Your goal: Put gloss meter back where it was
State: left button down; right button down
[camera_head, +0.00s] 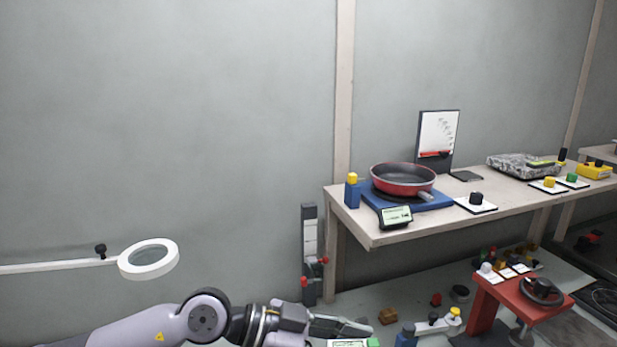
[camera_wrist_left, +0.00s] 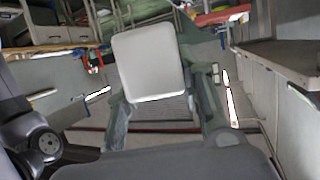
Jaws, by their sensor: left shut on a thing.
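My left gripper (camera_head: 345,326) reaches in low at the bottom of the head view and is shut on a small device that I take to be the gloss meter (camera_head: 347,343). Only its top shows there, with a pale display and a green part; the rest is cut off by the frame edge. In the left wrist view the gloss meter (camera_wrist_left: 148,62) shows a plain light-grey rounded face between the two fingers of the left gripper (camera_wrist_left: 160,108). It is held in the air, below and left of the wooden bench. My right gripper is not in view.
The wooden bench (camera_head: 372,238) holds a red pan (camera_head: 402,180) on a blue base (camera_head: 430,203), a display unit (camera_head: 395,217) and a black-knobbed white plate (camera_head: 475,202). A red stand (camera_head: 485,297) is lower right. A ring magnifier (camera_head: 149,259) juts in at left.

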aim_at(339, 346)
pick_arm(q)
jog(key=s+a+r, duration=0.2)
jog(key=r, duration=0.1)
jog(key=shift+a+r, duration=0.1)
jog(key=shift+a, duration=0.15)
jog(key=a+f+n+t+y, duration=0.1)
jog(key=a+f+n+t, duration=0.1)
jog(key=a, duration=0.5)
jog(key=s+a+f+n+t, duration=0.1)
jog(key=a+f+n+t, duration=0.1)
jog(key=a+f, duration=0.3)
jog(key=a+f+n+t+y, duration=0.1)
jog(key=a+f+n+t, duration=0.2)
jog(key=a, duration=0.8)
jog(key=shift+s+a+f+t+y, duration=0.15)
jog(key=shift+a+f+t+y, duration=0.15)
jog(key=shift+f+t, duration=0.2)
